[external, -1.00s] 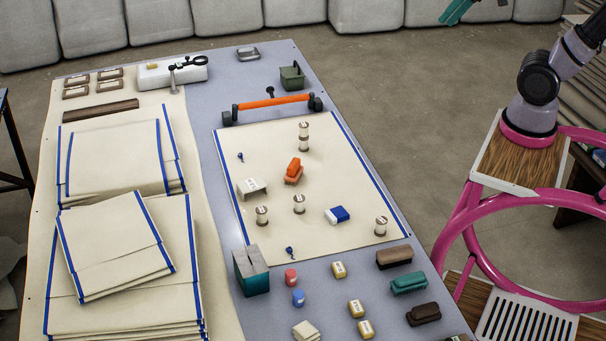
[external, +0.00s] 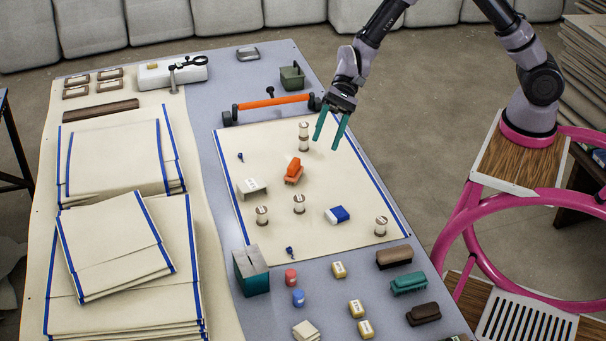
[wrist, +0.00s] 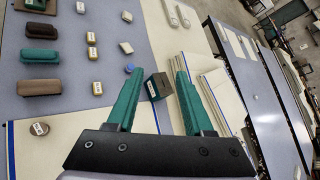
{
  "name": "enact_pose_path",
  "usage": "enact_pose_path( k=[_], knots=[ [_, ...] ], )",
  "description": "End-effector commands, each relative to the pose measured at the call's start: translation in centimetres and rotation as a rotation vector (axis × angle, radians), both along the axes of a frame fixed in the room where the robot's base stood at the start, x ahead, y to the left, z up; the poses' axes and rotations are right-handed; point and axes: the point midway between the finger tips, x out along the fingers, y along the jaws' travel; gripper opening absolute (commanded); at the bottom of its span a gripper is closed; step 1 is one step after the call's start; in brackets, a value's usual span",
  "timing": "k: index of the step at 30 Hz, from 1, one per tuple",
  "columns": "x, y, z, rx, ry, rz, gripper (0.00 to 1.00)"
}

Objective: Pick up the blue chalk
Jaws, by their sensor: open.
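The blue chalk (external: 298,297) looks to be the short blue cylinder on the grey table in front of the cream cloth. A similar red piece (external: 291,277) stands just behind it. A small blue piece (wrist: 129,69) also shows in the wrist view, close to the left fingertip in the picture. My gripper (external: 326,143) is open and empty, with teal fingers pointing down above the far right part of the cloth. It is well away from the blue chalk.
The cream cloth (external: 265,170) carries spools, an orange brush (external: 294,170) and a blue-and-white block (external: 337,215). A teal box (external: 251,272) stands left of the chalk. Yellow blocks (external: 339,270) and brushes (external: 408,283) lie to its right. Folded cloths (external: 120,250) are stacked at left.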

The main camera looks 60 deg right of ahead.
Motion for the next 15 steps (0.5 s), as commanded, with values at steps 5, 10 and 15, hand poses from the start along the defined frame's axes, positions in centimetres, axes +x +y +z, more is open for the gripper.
enact_pose_path(
  k=[5,10,15],
  knots=[
    [-0.4,5.7,-9.5,0.057,0.194,-0.094,0.52],
    [-1.9,9.4,-19.0,0.084,0.357,-0.212,0.52],
    [-3.8,11.1,-26.5,0.087,0.468,-0.315,0.52]
  ],
)
